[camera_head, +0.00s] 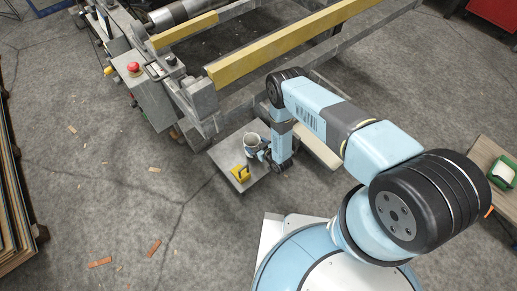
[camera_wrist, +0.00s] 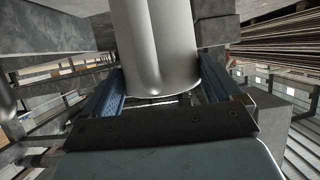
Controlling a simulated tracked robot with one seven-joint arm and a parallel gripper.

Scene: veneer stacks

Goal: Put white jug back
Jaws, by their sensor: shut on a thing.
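The white jug (camera_head: 251,142) is upright at the small grey table (camera_head: 227,154) in the head view. My gripper (camera_head: 263,153) reaches it from the right side, low down. In the wrist view the jug (camera_wrist: 158,45) fills the top middle, pale and smooth, and its base shows between the two blue fingers of my gripper (camera_wrist: 163,90). My gripper is shut on the jug. I cannot tell whether the jug's base touches the table or is a little above it.
A yellow object (camera_head: 241,173) sits on the table just in front of the jug. A machine frame with yellow rails (camera_head: 290,45) and a box with a red button (camera_head: 134,68) stand behind. A veneer stack (camera_head: 12,190) is at the left. Open floor lies front left.

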